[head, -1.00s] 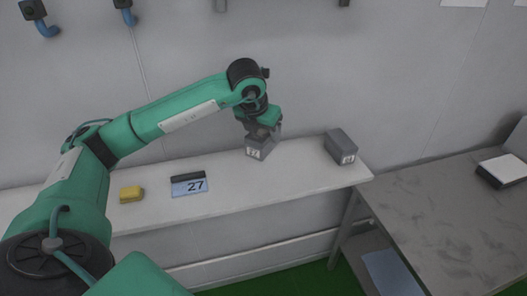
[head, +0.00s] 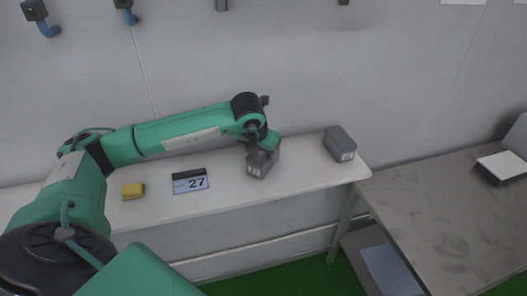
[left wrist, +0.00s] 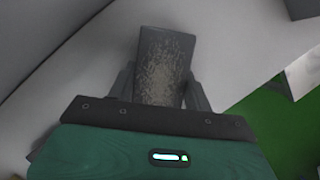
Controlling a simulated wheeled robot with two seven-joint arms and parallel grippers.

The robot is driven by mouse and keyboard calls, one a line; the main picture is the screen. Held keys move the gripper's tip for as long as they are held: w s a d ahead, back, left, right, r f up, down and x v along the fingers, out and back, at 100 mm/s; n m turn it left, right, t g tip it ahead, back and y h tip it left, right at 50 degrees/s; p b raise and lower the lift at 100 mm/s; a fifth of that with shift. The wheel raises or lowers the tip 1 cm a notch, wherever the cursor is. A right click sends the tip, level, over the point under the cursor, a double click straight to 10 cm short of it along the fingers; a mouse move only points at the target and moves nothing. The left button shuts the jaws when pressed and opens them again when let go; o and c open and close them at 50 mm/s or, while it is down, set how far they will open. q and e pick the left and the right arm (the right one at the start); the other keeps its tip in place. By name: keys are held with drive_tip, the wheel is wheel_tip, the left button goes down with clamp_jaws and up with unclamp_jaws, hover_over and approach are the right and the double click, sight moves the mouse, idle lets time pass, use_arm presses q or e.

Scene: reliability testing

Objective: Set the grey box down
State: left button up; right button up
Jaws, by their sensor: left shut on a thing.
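The grey box (head: 262,166) with a white marking is at my left gripper (head: 263,150), above or on the white shelf (head: 225,190). I cannot tell whether its base touches the shelf. In the left wrist view the box (left wrist: 166,55) shows a worn, speckled top, and the fingers of my left gripper (left wrist: 162,92) are shut on its two sides. The arm partly hides the box in the head view. My right gripper is not in view.
A second grey box (head: 340,144) stands to the right near the shelf's end. A sign reading 27 (head: 190,183) and a yellow block (head: 133,190) are to the left. A grey table (head: 430,225) holding a dark item with a white top (head: 503,168) is at right.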

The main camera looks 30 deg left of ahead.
use_arm(q)
drive_tip(key=o, duration=1.3)
drive_tip(key=shift+r+p, duration=0.2)
drive_tip(key=shift+p, duration=0.1)
drive_tip(key=shift+s+r+b, duration=0.15)
drive_tip(key=shift+r+b, duration=0.1)
drive_tip(key=shift+b, duration=0.1)
drive_tip(key=b+v, duration=0.2)
drive_tip(key=v, duration=0.8)
drive_tip(key=shift+r+b, duration=0.3)
drive_tip(key=shift+b, duration=0.05)
drive_tip(key=shift+s+r, duration=0.2)
drive_tip(key=shift+r, duration=0.1)
drive_tip(key=shift+f, duration=0.1)
